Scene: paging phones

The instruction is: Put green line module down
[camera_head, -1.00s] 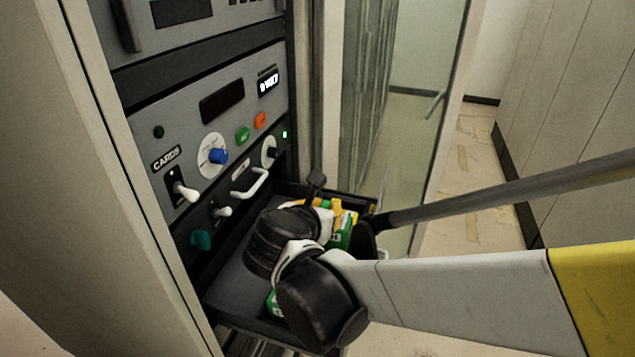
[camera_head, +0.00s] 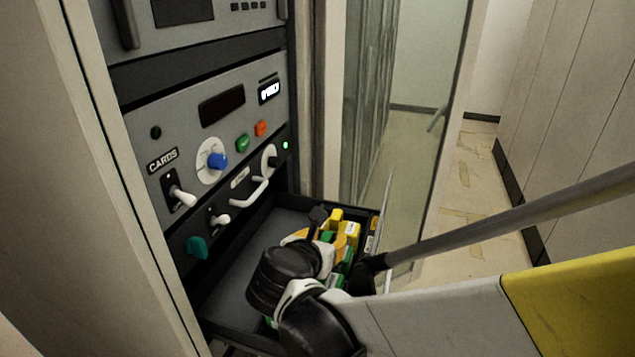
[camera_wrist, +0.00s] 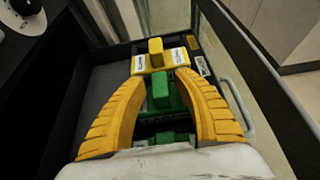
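Green modules lie in the open drawer. One has a raised green grip (camera_wrist: 158,92) that shows between my fingers in the wrist view. Part of a green module also shows past my wrist in the head view (camera_head: 347,262). My gripper (camera_wrist: 160,74), with yellow ribbed fingers, is low over the drawer, one finger on each side of the green grip. Whether the fingers press on it is not clear. A yellow module (camera_wrist: 158,62) with pale labels sits just beyond the fingertips. In the head view my wrist hides much of the gripper and modules.
The drawer (camera_head: 285,222) is dark, with bare floor on its left side. A control panel (camera_head: 222,135) with knobs, switches and a white handle rises behind it. The cabinet wall (camera_head: 60,150) is at left. A glass door (camera_head: 415,150) stands at right.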

